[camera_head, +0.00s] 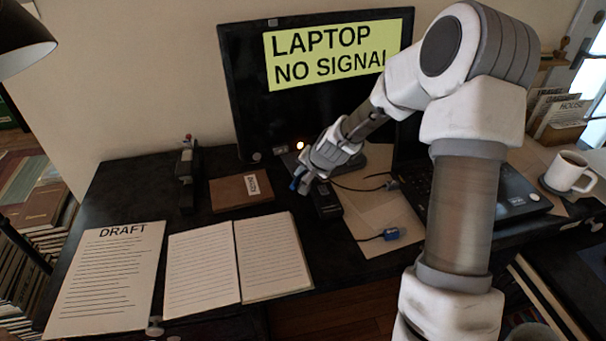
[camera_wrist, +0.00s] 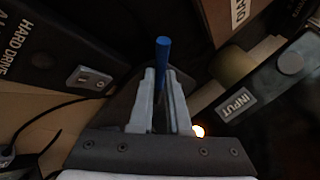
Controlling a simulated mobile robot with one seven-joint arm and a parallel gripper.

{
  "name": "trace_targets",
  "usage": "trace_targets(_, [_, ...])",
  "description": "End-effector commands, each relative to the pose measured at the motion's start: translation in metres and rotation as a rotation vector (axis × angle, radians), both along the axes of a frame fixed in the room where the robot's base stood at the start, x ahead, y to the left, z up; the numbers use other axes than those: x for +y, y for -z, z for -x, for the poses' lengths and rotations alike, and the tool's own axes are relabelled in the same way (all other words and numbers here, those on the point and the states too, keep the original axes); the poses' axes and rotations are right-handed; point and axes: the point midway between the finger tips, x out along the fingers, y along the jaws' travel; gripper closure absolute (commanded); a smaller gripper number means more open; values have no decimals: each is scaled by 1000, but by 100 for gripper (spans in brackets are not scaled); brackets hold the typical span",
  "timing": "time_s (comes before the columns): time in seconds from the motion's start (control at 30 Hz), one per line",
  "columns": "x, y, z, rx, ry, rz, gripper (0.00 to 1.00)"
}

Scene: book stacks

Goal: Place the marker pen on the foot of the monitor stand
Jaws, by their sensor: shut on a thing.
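My gripper (camera_head: 303,182) is shut on the blue marker pen (camera_head: 294,184), in front of the monitor's lower edge. In the wrist view the pen (camera_wrist: 162,58) sticks out between the two fingers (camera_wrist: 162,88). The black monitor (camera_head: 250,110) stands at the back of the desk. The dark foot of its stand (camera_head: 356,162) shows partly behind my gripper. In the wrist view a dark grey surface, apparently the foot (camera_wrist: 122,102), lies beneath the fingers. The gap between pen and foot is hard to judge.
A black hard drive (camera_head: 326,202) lies just in front of my gripper, with cables and a blue plug (camera_head: 392,234) to its right. A brown book (camera_head: 240,191), open notebook (camera_head: 238,262) and draft sheet (camera_head: 108,280) lie left. A mug (camera_head: 568,172) stands right.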

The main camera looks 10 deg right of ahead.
Motion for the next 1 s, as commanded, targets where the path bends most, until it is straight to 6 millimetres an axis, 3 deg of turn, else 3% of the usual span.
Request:
trace_targets(0.1, [0, 4, 0, 0, 0, 0, 100])
trace_targets(0.13, [0, 3, 0, 0, 0, 0, 81])
trace_targets(0.2, [0, 2, 0, 0, 0, 0, 72])
trace_targets(0.63, [-2, -6, 3, -1, 1, 0, 72])
trace_targets(1.0, [-15, -64, 44, -3, 3, 2, 72])
